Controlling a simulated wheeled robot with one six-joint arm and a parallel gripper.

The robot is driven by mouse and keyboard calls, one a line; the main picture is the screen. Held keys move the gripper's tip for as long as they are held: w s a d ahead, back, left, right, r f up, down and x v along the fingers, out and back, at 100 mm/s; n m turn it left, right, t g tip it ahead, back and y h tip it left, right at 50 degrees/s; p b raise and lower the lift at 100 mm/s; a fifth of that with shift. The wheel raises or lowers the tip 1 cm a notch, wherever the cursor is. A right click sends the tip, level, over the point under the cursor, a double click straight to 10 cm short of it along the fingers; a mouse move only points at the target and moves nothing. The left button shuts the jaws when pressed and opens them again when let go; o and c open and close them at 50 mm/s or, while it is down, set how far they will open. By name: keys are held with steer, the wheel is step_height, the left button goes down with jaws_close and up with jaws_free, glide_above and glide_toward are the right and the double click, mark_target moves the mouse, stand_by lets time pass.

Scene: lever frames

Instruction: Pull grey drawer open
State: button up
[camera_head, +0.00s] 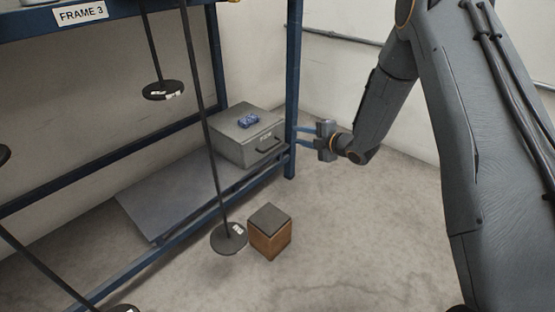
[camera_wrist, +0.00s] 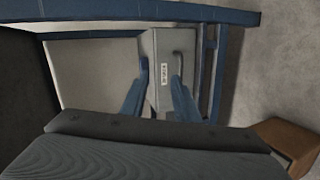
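The grey drawer unit (camera_head: 240,147) sits on the low shelf of the blue frame, its front turned toward my arm. Its dark handle (camera_head: 268,144) is on the front face, and the drawer looks shut. My gripper (camera_head: 299,136) is to the right of the handle, near the blue post, with its two blue fingers apart and nothing between them. In the wrist view the fingers point at the drawer front (camera_wrist: 163,97), and the handle (camera_wrist: 178,64) shows just beyond the right fingertip. They look apart from the handle.
A small blue object (camera_head: 248,121) lies on top of the drawer unit. A blue post (camera_head: 291,95) stands close beside my fingers. A brown block (camera_head: 269,238) with a dark top stands on the floor. A round black weight (camera_head: 229,238) hangs on a rod by it. Floor right of the block is clear.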

mark_target(274, 146)
steer(key=shift+w+a+f+n+g+y+b, duration=0.1)
steer(key=shift+w+a+f+n+y+b, duration=0.4)
steer(key=shift+w+a+f+b, duration=0.7)
steer(key=shift+w+a+f+n+g+y+b, duration=0.1)
steer(key=shift+w+a+f+n+y+b, duration=0.35)
steer(key=shift+a+f+b, duration=1.35)
steer(key=shift+w+a+f+n+g+y+b, duration=0.1)
steer(key=shift+w+a+f+n+y+b, duration=0.15)
steer(key=shift+w+a+f+n+b, duration=0.8)
steer(key=shift+a+f+m, duration=0.4)
steer(key=shift+a+f, duration=0.05)
steer(key=shift+f, duration=0.15)
jaws_close()
